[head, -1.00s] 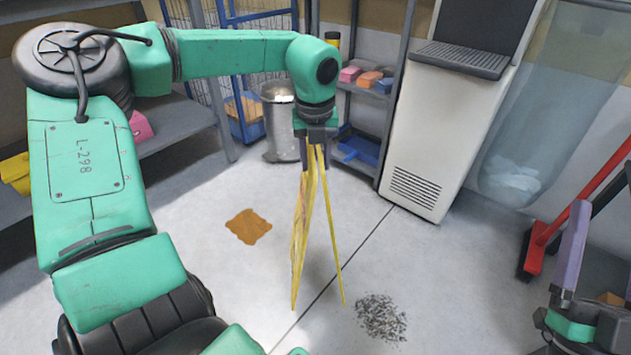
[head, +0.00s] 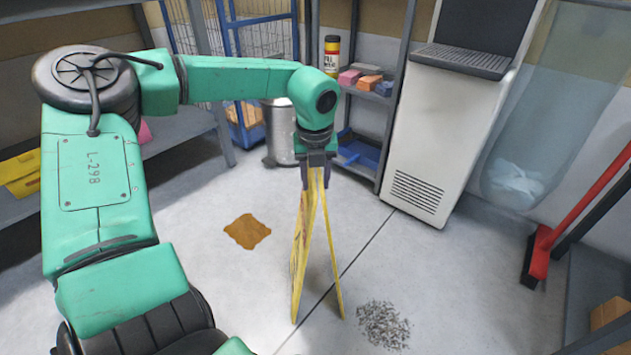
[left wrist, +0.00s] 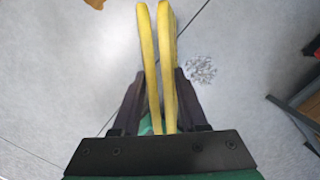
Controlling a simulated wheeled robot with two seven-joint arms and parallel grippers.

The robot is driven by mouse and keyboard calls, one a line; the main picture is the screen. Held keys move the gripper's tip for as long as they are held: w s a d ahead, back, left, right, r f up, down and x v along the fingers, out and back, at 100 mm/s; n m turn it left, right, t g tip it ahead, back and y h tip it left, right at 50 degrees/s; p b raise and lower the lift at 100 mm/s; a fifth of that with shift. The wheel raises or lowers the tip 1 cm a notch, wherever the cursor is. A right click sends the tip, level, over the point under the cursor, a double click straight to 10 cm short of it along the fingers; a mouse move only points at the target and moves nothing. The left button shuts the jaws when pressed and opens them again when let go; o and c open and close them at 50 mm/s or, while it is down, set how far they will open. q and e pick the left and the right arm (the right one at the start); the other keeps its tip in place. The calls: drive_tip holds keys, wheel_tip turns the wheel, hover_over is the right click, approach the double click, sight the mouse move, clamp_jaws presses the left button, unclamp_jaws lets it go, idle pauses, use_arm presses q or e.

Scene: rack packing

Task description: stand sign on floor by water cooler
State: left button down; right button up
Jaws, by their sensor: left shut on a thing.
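The yellow folding sign (head: 303,250) hangs or stands upright below my left gripper (head: 316,180), its two panels spread apart at the bottom. My left gripper is shut on the sign's top edge. I cannot tell whether its feet touch the floor. In the left wrist view, the two yellow panels (left wrist: 147,60) run out between the dark fingers (left wrist: 158,112). The white water cooler (head: 437,130) stands at the back, to the right of the sign, with clear floor between them. My right gripper is out of view.
A red broom (head: 537,255) leans at right.

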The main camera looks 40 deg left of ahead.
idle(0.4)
use_arm(q)
drive_tip(key=c, duration=0.5)
unclamp_jaws()
drive_tip(key=shift+c, duration=0.2)
drive_tip(key=shift+o, duration=0.5)
drive_tip(key=shift+r, duration=0.1)
